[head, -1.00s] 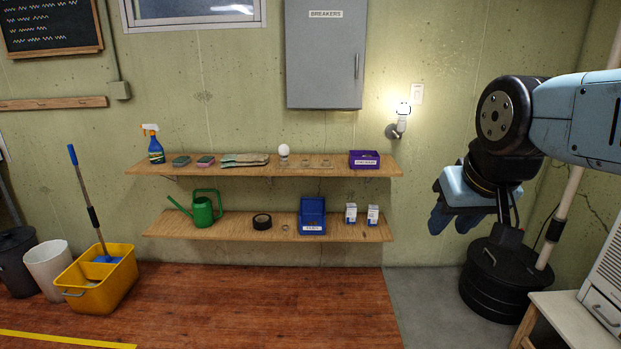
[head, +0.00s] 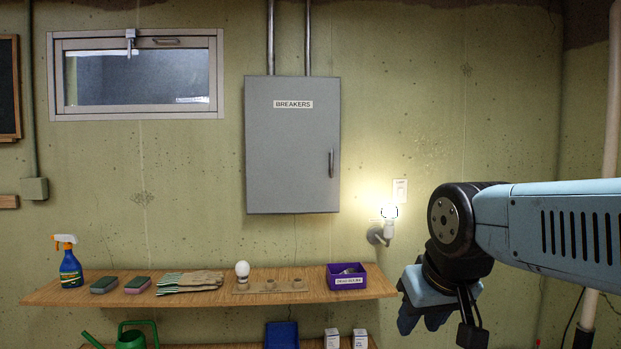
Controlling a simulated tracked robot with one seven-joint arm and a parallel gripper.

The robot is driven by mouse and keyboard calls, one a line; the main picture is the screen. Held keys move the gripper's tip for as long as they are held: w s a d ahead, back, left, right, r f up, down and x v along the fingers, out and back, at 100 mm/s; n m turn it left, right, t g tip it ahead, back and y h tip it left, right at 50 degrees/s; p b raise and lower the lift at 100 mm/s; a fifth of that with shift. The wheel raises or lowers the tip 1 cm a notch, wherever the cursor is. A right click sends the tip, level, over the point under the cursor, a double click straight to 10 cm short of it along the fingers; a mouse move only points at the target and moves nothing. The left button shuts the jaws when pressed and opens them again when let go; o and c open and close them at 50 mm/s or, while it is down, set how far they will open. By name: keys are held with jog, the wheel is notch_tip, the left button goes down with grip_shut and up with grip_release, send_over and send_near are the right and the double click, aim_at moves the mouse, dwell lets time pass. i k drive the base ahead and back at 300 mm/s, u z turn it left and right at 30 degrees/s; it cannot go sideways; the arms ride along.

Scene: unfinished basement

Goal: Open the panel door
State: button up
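The grey breaker panel door (head: 291,150), labelled BREAKERS, is shut on its box on the back wall. Its dark vertical handle (head: 331,163) is near the door's right edge. My gripper (head: 418,322) hangs down from my blue arm at the lower right, right of the shelf end and well below the panel. It is apart from the door and handle. Its blue fingers show only in part, and I cannot tell whether they are open or shut.
A lit bulb in a wall fixture (head: 383,230) and a light switch (head: 400,190) are right of the panel. The upper shelf (head: 110,293) below holds a spray bottle (head: 70,262), sponges, gloves, a bulb holder and a purple bin (head: 346,277).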

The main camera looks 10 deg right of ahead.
aim_at(292, 124)
jog(key=i, duration=1.35)
jog(key=z, duration=0.1)
